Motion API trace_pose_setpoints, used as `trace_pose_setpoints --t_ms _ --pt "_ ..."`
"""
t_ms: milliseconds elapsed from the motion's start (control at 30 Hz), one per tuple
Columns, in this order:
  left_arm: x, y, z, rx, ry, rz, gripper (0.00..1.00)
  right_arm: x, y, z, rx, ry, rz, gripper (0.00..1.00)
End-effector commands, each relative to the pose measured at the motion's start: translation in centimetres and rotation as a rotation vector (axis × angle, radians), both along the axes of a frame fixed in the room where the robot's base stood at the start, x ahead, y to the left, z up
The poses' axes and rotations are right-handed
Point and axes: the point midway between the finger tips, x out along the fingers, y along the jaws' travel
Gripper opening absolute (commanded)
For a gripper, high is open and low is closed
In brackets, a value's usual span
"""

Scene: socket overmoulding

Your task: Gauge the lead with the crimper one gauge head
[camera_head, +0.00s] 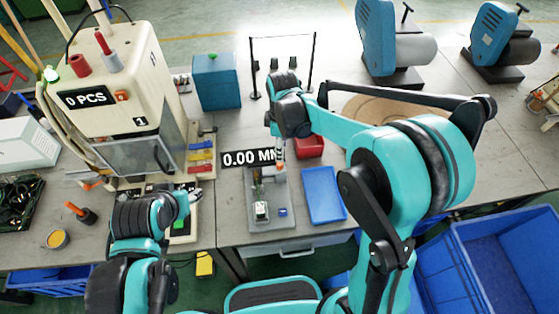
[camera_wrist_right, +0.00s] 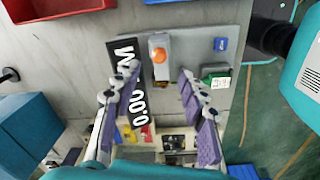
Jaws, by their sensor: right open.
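The gauge station is a grey plate (camera_head: 289,222) with an upright post and a 0.00 MM display (camera_head: 247,158). The display also shows in the right wrist view (camera_wrist_right: 130,78). An orange-tipped grey gauge head (camera_wrist_right: 158,54) stands on the plate. My right gripper (camera_wrist_right: 160,72) is open above the plate, its fingers apart on either side of the gauge head, with nothing visible held. A small green-and-white block (camera_head: 261,210) and a blue block (camera_head: 283,212) sit on the plate. My left gripper (camera_head: 193,196) is by the crimper (camera_head: 120,85); its jaws are too small to read. I cannot make out the lead.
A blue tray (camera_head: 322,194) and red bin (camera_head: 309,146) lie right of the plate. A blue box (camera_head: 216,82) and a thin black frame (camera_head: 314,65) stand behind. Blue crates (camera_head: 510,235) stand at the lower right. Blue machines (camera_head: 378,35) stand at the back right.

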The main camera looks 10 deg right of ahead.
Motion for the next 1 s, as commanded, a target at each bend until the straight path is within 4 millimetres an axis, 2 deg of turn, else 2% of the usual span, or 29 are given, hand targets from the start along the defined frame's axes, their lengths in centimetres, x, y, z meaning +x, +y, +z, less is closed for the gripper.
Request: trace_pose_setpoints --t_ms 233,600,733,1000 --pt "0.0 0.0 -0.5 0.0 0.0 0.0 0.46 0.5 0.5 -2.3 -0.006 0.025 0.054 0.42" --pt "0.0 0.0 -2.3 0.0 0.0 0.0 0.46 0.5 0.5 -7.9 -0.005 0.023 0.052 0.42" --pt "0.0 0.0 -2.5 0.0 0.0 0.0 0.46 0.5 0.4 -8.6 -0.005 0.023 0.051 0.42" --pt "0.0 0.0 -2.5 0.0 0.0 0.0 0.46 0.5 0.4 -8.7 -0.005 0.023 0.051 0.42"
